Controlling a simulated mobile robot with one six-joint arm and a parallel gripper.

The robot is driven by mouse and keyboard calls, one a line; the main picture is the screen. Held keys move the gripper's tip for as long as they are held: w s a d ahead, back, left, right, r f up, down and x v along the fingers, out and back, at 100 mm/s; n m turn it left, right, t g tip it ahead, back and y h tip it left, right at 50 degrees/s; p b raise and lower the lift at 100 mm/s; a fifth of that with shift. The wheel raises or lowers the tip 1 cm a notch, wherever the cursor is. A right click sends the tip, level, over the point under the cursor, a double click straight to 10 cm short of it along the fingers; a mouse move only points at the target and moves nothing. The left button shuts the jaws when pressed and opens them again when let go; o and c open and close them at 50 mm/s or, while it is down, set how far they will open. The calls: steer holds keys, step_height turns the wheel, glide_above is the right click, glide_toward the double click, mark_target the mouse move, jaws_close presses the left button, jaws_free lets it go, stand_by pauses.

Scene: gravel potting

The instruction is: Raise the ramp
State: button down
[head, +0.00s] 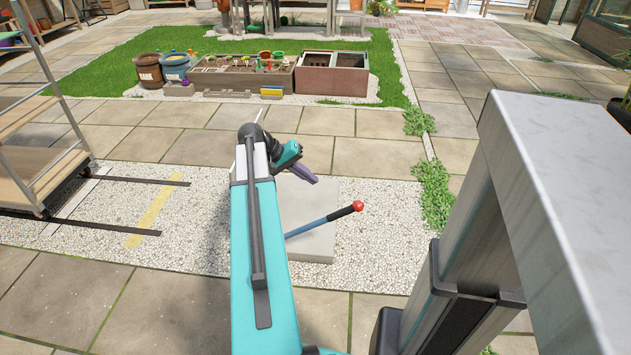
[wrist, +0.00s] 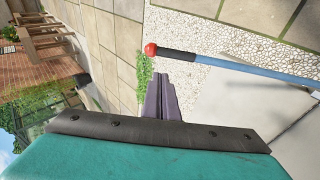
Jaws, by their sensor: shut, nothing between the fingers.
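A lever (head: 318,224) with a blue shaft, black grip and red ball knob slants up to the right over a pale grey slab (head: 318,250). Its lower end is hidden behind my arm in the head view. My gripper (head: 303,174) is shut and empty, above the slab and to the upper left of the red knob (head: 358,206). In the wrist view the shut purple-grey fingers (wrist: 164,98) point toward the lever (wrist: 240,67), apart from it in the picture. I cannot clearly identify a ramp in either view.
A wheeled shelf cart (head: 45,130) stands at the left beside dark rails and a yellow strip (head: 157,210) on the gravel. Green weeds (head: 435,190) edge the gravel at right.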

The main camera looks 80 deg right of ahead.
steer(key=b+x, duration=0.2)
steer(key=x, duration=1.1)
